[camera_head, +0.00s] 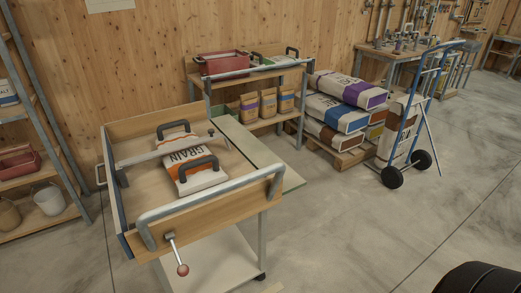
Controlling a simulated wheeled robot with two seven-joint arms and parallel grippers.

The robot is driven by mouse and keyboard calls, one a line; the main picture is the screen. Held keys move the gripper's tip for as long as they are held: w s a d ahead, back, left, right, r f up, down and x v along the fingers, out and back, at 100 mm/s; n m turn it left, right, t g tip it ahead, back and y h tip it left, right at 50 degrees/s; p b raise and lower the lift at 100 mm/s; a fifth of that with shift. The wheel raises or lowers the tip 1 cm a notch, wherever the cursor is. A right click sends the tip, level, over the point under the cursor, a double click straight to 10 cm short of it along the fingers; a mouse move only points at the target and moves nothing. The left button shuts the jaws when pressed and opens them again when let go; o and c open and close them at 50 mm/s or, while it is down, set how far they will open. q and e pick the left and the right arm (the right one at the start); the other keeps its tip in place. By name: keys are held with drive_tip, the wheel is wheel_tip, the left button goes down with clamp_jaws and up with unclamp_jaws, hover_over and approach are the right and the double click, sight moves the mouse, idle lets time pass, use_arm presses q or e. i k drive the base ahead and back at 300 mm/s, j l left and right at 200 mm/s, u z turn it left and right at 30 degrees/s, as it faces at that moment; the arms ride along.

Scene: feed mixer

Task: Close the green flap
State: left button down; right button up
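The green flap (258,150) is a pale green panel along the right side of a wooden feed tray on a cart (225,208). It extends outward to the right and is open; I cannot tell whether it lies level or slopes down. A white and orange grain bag (186,152) with two dark handles lies in the tray. A grey metal bar (160,151) crosses over the tray. A lever with a red knob (183,270) sticks out of the tray's front.
A wooden shelf cart (262,124) with paper bags and a red bin stands behind the flap. Stacked sacks (335,112) lie on a pallet, beside a blue hand truck (416,115). A storage rack (40,110) stands left. The floor (370,225) right of the cart is clear.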

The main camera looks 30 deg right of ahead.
sight(258, 155)
drive_tip(key=i+l, duration=0.15)
drive_tip(key=l, duration=0.4)
drive_tip(key=i+l+z, duration=0.1)
drive_tip(key=l, duration=0.4)
drive_tip(key=i+l, duration=0.3)
drive_tip(key=l, duration=0.2)
drive_tip(key=i+l, duration=0.15)
drive_tip(key=l, duration=0.4)
drive_tip(key=i+l+z, duration=0.1)
drive_tip(key=l, duration=0.4)
drive_tip(key=i+l, duration=0.3)
drive_tip(key=l, duration=0.2)
drive_tip(key=i+l+z, duration=0.1)
drive_tip(key=i+l, duration=0.15)
drive_tip(key=l, duration=0.25)
drive_tip(key=i+l, duration=0.2)
drive_tip(key=l, duration=0.3)
